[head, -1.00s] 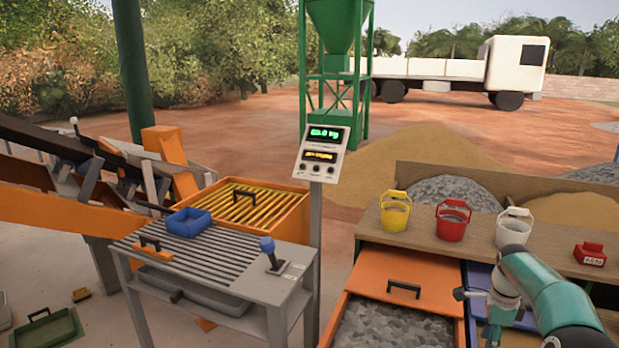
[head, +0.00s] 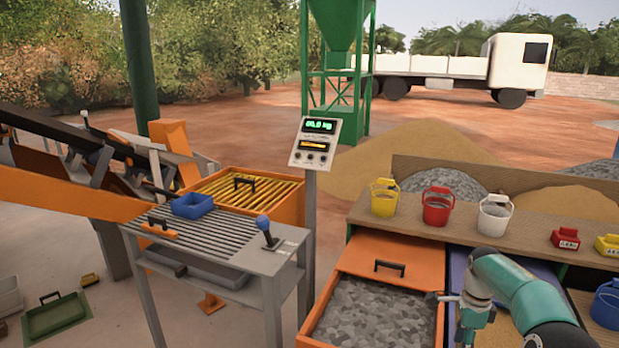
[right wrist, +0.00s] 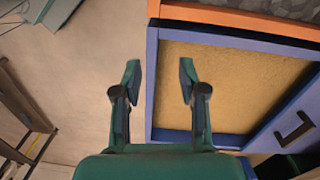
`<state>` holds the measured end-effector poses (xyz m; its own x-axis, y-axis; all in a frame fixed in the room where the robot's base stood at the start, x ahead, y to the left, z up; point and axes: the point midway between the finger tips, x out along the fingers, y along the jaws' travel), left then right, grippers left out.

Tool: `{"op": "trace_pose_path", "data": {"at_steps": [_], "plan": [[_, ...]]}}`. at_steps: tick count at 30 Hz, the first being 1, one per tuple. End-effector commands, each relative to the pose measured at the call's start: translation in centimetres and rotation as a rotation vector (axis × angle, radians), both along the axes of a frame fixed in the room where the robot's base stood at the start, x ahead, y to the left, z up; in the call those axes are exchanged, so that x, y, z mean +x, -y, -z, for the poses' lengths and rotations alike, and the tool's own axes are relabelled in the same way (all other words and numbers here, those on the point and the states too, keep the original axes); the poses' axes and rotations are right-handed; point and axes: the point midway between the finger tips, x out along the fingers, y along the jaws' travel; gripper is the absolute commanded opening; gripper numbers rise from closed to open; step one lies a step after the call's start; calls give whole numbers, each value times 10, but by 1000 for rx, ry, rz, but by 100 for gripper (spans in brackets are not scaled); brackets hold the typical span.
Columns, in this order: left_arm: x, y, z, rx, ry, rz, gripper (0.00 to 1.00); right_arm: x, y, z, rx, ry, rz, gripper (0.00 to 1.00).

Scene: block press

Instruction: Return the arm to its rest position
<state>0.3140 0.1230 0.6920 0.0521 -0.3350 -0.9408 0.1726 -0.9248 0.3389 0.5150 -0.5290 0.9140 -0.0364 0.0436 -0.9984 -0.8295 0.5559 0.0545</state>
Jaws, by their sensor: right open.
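My right arm (head: 525,300) comes in from the lower right of the head view, bent downward at the wrist. In the right wrist view my right gripper (right wrist: 160,80) is open, with its two fingers apart and nothing between them. It hangs over the edge of a blue-framed bin (right wrist: 235,85) filled with sand. In the head view the gripper end is small and partly hidden by the wrist. My left gripper does not show in either view.
An orange bin of grey gravel (head: 365,312) is left of my right arm. Yellow (head: 384,199), red (head: 437,207) and white (head: 495,215) buckets stand on the shelf (head: 350,208) behind. A slatted table (head: 215,240) with a blue tray (head: 192,205) and a display post (head: 315,142) are farther left.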

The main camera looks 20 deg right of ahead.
Motion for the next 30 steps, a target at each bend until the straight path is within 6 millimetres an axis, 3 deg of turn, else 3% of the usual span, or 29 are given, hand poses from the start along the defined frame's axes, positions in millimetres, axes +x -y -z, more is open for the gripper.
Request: {"op": "trace_pose_path", "data": {"at_steps": [8,14,20,24,27,30], "plan": [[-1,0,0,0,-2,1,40,1,-86,50,107,-100,-146,42],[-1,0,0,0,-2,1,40,-19,-190,115,227,-144,-407,42],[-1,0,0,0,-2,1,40,-76,-299,176,363,-106,-772,42],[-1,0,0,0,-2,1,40,-141,-364,206,450,-28,-1064,42],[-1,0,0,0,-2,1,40,-190,-396,217,482,63,-1282,42],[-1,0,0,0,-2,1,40,-226,-411,220,464,175,-1488,42]]}}
